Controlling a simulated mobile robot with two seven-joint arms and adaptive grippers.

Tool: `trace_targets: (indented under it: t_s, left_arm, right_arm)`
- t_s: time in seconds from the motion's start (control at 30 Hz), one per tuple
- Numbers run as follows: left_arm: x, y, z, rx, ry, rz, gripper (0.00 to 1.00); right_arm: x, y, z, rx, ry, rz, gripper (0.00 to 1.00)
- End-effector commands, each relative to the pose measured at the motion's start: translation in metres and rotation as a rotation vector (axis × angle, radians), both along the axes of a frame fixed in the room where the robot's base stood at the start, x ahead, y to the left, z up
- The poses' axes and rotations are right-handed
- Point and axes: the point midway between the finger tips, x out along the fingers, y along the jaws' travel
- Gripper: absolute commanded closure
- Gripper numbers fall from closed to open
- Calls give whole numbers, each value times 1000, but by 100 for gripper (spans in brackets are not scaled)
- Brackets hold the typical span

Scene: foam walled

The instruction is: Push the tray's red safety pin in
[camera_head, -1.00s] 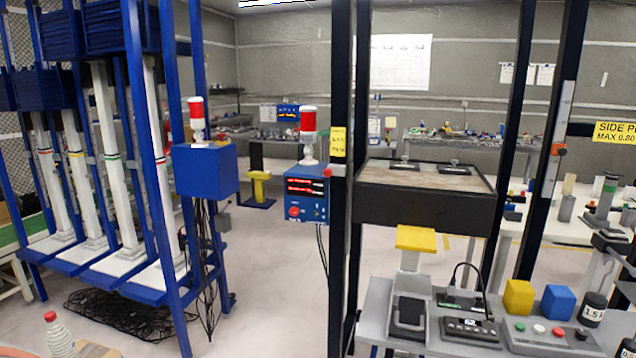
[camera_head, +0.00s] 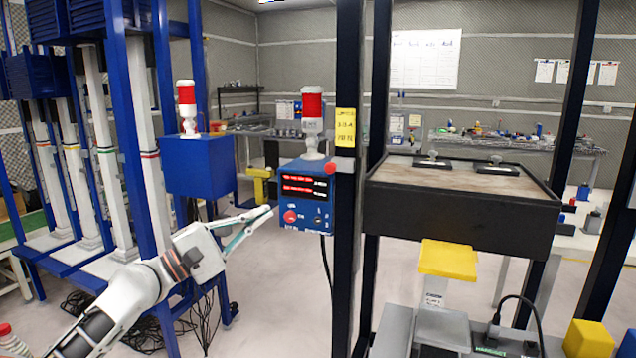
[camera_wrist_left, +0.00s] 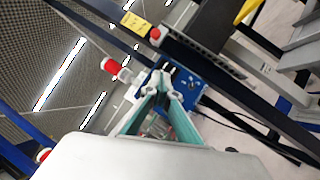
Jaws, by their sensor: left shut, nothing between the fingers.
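The red safety pin (camera_head: 331,167) is a small red knob on the dark post at the tray's left front corner. It also shows in the left wrist view (camera_wrist_left: 155,33), beyond the fingertips, under a yellow label. The tray (camera_head: 455,212) is a black-sided box with a brownish top, held between dark posts. My left gripper (camera_head: 268,211) is shut and empty, with its tips pointing right at the left edge of the blue control box, left of and lower than the pin. In the left wrist view its fingers (camera_wrist_left: 166,74) meet in front of the box. My right gripper is not in view.
The blue control box (camera_head: 304,225) with red displays and a red button stands left of the post, topped by a red-white lamp (camera_head: 312,107). A blue frame (camera_head: 131,130) with white columns is at the left.

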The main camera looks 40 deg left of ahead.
Motion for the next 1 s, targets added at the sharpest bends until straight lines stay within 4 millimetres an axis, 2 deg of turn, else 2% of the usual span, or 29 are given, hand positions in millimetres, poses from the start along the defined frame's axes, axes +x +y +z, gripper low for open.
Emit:
trace_targets:
  t_s: [0.17,0.57,0.83,1.0]
  left_arm:
    - [-2,1,15,-50,-14,-28,100]
    - [0,0,19,-51,-15,-27,100]
    - [29,-9,35,-49,-24,-27,100]
    - [53,-16,43,-51,-24,-26,100]
  right_arm:
    - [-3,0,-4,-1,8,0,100]
    - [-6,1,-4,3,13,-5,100]
    - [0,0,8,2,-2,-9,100]
    - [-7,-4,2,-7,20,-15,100]
